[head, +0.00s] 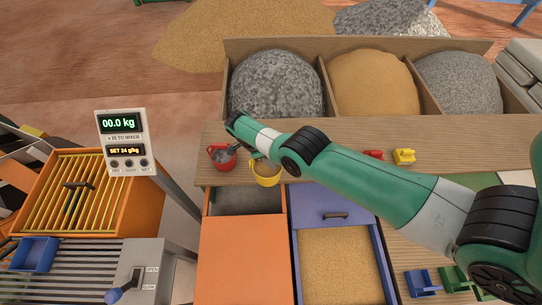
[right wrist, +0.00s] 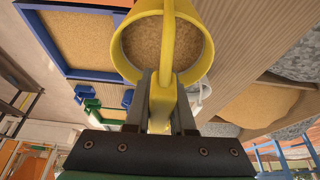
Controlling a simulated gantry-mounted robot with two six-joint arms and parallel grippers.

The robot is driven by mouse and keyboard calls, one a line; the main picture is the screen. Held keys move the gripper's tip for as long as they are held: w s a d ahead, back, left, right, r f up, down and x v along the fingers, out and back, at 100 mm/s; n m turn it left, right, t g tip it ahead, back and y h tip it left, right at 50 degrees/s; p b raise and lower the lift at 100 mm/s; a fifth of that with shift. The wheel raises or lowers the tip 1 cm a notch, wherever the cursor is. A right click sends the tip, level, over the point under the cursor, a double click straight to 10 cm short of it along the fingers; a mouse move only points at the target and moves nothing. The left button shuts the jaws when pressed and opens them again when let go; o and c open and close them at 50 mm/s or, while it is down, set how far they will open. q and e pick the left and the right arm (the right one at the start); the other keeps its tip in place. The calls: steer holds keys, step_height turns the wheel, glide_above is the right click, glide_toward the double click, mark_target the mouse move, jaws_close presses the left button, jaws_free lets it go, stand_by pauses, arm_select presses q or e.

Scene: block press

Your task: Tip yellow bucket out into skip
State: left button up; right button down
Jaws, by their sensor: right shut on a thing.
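The yellow bucket (head: 266,178) is at the front edge of the wooden bench in the head view, partly hidden by my right arm. In the right wrist view the yellow bucket (right wrist: 207,62) holds brown sand. My right gripper (right wrist: 161,95) is shut on a yellow piece on the bucket's near side. Which container is the skip is not clear. An orange bin (head: 246,258) with grey material behind its front panel stands below the bench, beside a blue bin (head: 381,262) with sand. My left gripper is not in view.
A red bucket (head: 221,163) stands just left of the yellow one. Bays of gravel and sand (head: 372,82) line the bench's back. Small red (head: 373,154) and yellow (head: 404,156) pieces lie to the right. A scale display (head: 126,141) reads 00.0 kg at left.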

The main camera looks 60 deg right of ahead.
steer(key=shift+d+r+p, duration=0.1)
steer(key=shift+r+p, duration=2.5)
steer(key=shift+r, duration=0.05)
steer(key=shift+f, duration=0.1)
steer(key=shift+w, duration=0.1)
